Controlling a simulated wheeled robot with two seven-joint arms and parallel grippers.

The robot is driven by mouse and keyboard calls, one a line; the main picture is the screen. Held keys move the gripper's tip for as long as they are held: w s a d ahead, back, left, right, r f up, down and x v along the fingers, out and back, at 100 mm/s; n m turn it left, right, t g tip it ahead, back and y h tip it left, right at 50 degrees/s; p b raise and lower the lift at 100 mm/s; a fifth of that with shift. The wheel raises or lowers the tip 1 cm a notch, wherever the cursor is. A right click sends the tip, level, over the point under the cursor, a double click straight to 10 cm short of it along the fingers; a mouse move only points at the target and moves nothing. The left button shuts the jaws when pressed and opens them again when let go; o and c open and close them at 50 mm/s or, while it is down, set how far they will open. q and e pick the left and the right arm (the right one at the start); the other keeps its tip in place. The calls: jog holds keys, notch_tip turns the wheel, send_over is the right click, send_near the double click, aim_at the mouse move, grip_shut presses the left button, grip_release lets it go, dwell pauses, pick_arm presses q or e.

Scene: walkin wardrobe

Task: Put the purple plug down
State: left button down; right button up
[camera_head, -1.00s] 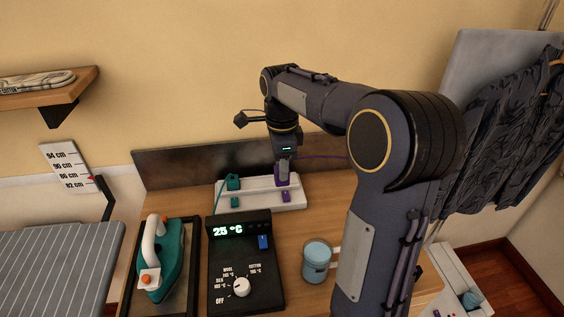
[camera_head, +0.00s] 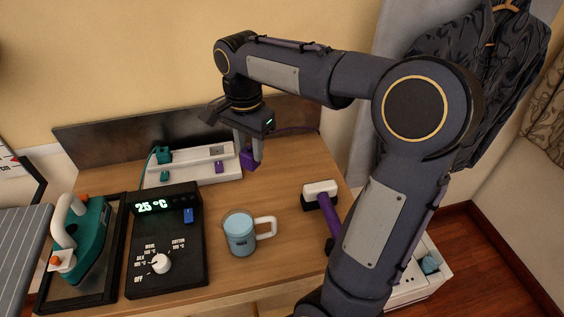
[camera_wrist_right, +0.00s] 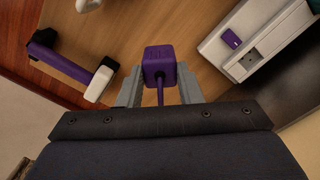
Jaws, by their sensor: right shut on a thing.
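The purple plug (camera_head: 249,160) is held between the fingers of my right gripper (camera_head: 250,148). It hangs just right of the white power strip (camera_head: 222,172), apart from it and above the wooden table. In the right wrist view the purple plug (camera_wrist_right: 159,65) sits between both grey fingertips (camera_wrist_right: 158,88), with its cord running back toward the wrist. The strip (camera_wrist_right: 262,45) shows at the right there, with a purple switch (camera_wrist_right: 231,38) and an empty socket beside it. My left gripper is not in view.
A teal plug (camera_head: 162,155) sits on the strip's left end. Bare wood (camera_head: 285,180) lies between strip, mug and tool.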

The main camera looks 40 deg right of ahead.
jog(key=shift+s+d, duration=0.1)
jog(key=shift+d, duration=0.1)
jog(key=shift+d+f, duration=0.15)
jog(key=shift+d, duration=0.1)
jog(key=w+d+f, duration=0.2)
jog(key=d+f, duration=0.1)
jog(key=w+d+f+p, duration=0.1)
jog(key=w+d+f, duration=0.2)
jog(key=w+d+f+p, duration=0.1)
jog(key=w+d+f, duration=0.2)
jog(key=d, duration=0.1)
jog(key=f, duration=0.3)
jog(key=shift+w+d+f, duration=0.15)
jog(key=shift+w+f, duration=0.05)
jog(key=shift+f, duration=0.1)
jog(key=shift+f, duration=0.1)
